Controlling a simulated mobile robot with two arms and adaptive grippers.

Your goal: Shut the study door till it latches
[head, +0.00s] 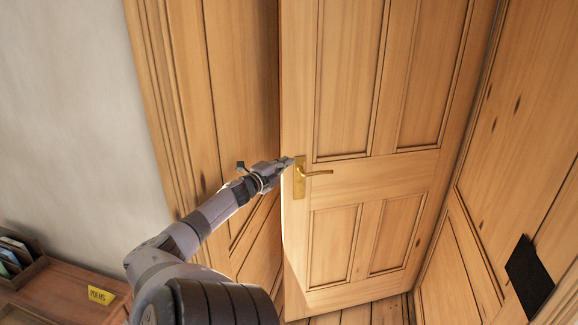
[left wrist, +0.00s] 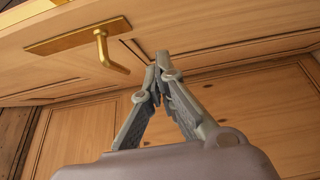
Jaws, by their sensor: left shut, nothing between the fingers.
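The wooden panelled study door (head: 345,90) stands ajar in the head view, its free left edge clear of the panelled wood to its left. Its brass handle (head: 318,173) sits on a brass plate near that edge, and it also shows in the left wrist view (left wrist: 108,55). My left gripper (head: 290,161) is shut and empty, with its tips close to the door's edge beside the handle plate. In the left wrist view the closed fingertips (left wrist: 163,60) are right of the handle, apart from it. Whether they touch the door I cannot tell. My right gripper is out of view.
Wood panelling (head: 535,110) runs along the right, with a dark flat piece (head: 528,275) low on it. At lower left is a wooden surface (head: 55,285) with a yellow label (head: 101,295) and a box of books (head: 15,258). A plain grey wall (head: 65,110) is above.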

